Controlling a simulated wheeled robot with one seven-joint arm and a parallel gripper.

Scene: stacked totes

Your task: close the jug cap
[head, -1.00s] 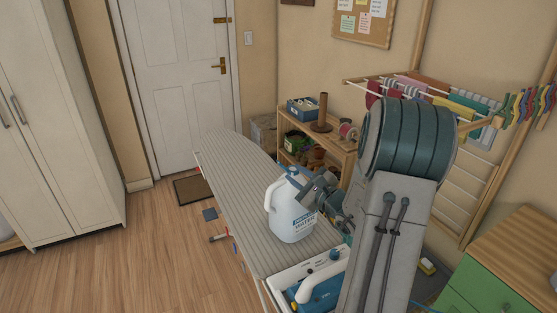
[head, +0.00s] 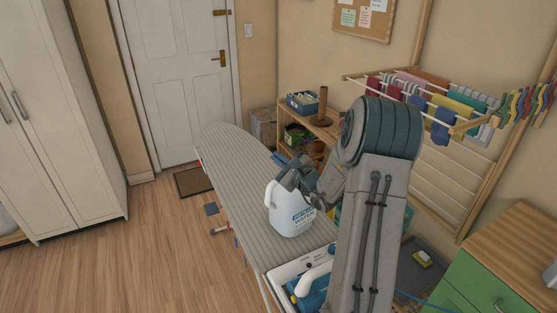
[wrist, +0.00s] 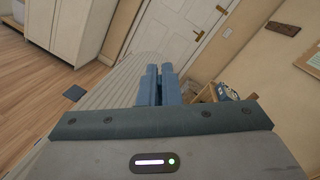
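The white jug (head: 287,212) with a blue and white label stands upright on the striped ironing board in the head view. Its handle is on the left. My gripper (head: 281,159) is at the height of the jug's top, over or just behind it, and hides the cap and neck. I cannot tell whether it touches the jug. The jug and cap do not show in the wrist view.
The ironing board (head: 232,165) is clear beyond the jug. A white tray (head: 282,277) with a blue and white iron sits at its near end. A wooden shelf (head: 322,130) and a drying rack (head: 470,145) stand to the right.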

